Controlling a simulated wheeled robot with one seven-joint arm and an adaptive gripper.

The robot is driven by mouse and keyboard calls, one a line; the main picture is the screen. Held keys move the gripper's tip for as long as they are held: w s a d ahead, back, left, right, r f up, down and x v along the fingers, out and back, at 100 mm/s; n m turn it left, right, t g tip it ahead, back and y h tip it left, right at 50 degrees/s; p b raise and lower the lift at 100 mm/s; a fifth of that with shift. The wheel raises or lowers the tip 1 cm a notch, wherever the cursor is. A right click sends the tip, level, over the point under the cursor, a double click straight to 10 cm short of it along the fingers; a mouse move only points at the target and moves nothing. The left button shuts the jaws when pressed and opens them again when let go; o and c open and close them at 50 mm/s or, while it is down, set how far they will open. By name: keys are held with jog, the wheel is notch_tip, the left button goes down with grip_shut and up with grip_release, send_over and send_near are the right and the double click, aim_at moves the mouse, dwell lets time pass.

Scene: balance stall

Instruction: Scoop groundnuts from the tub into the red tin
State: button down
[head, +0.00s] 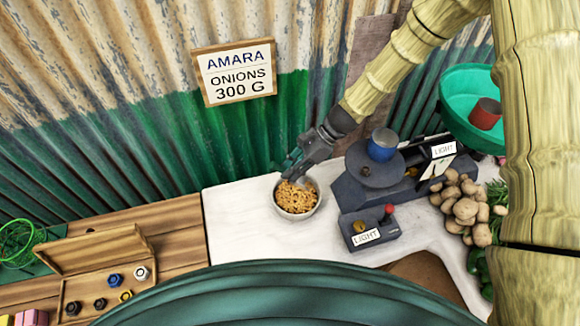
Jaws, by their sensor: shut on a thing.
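The tub (315,208) is a grey round bowl on the white counter, filled with tan groundnuts (294,198). My gripper (291,173) reaches down from the upper right to the tub's back rim. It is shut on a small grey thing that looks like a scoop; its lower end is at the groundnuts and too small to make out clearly. The red tin (487,114) stands upright in a green pan (457,122) at the far right, apart from my gripper. Its contents cannot be seen.
A dark balance (362,188) with a blue tin (383,146) on its plate stands right of the tub. A LIGHT box with a red knob (388,209) is in front. Potatoes (466,208) lie right. A wooden weight box (97,262) is left. The white counter (236,222) beside the tub is clear.

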jog(key=shift+w+f+b, duration=0.25)
jog(key=shift+f+b, duration=0.15)
jog(key=shift+f, duration=0.55)
jog(key=shift+s+f+b, duration=0.3)
jog(key=shift+f+b, duration=0.1)
jog(key=shift+f, duration=0.05)
notch_tip(320, 180, down, 2)
jog(key=shift+w+f+b, duration=0.1)
jog(key=shift+w+b, duration=0.05)
jog(key=shift+b, duration=0.35)
jog(key=shift+r+p, duration=3.2)
jog(key=shift+r, duration=1.45)
jog(key=shift+r, duration=0.1)
jog(key=shift+r+h+p, duration=0.15)
jog(key=shift+h+p, duration=0.45)
jog(key=shift+p, duration=0.4)
